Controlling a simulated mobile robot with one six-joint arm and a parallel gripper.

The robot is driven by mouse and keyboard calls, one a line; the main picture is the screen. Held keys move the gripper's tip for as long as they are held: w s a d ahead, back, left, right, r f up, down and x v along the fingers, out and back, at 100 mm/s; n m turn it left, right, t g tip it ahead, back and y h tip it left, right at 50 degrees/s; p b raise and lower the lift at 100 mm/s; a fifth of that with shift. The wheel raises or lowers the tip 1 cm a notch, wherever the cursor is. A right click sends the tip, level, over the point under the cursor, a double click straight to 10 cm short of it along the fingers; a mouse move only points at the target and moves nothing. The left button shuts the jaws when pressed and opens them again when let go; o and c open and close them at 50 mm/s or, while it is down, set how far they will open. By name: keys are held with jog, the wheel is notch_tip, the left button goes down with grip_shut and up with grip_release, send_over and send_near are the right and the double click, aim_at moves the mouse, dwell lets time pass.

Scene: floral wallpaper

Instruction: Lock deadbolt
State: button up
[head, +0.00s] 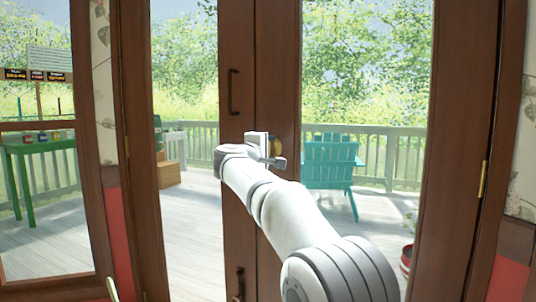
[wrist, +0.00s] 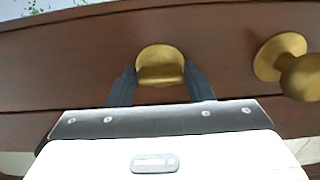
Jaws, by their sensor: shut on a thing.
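The brass deadbolt (wrist: 159,55) is on the brown wooden door, with its thumb-turn between my fingers in the wrist view. The thumb-turn lies across the picture, from one finger to the other. My gripper (wrist: 160,74) is shut on it, one dark finger at each side. In the head view my gripper (head: 273,150) is at the door's edge, at mid height. A bit of brass (head: 276,146) shows behind it there, and the rest is hidden by my arm.
A round brass doorknob (wrist: 295,68) stands out right of the deadbolt in the wrist view, apart from my fingers. A dark pull handle (head: 233,92) is on the left door panel. Through the glass are a deck, a teal chair (head: 328,165) and a green table (head: 40,148).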

dwell(0.4)
jog(key=o, duration=1)
jog(key=shift+c, duration=0.2)
jog(key=v, duration=0.8)
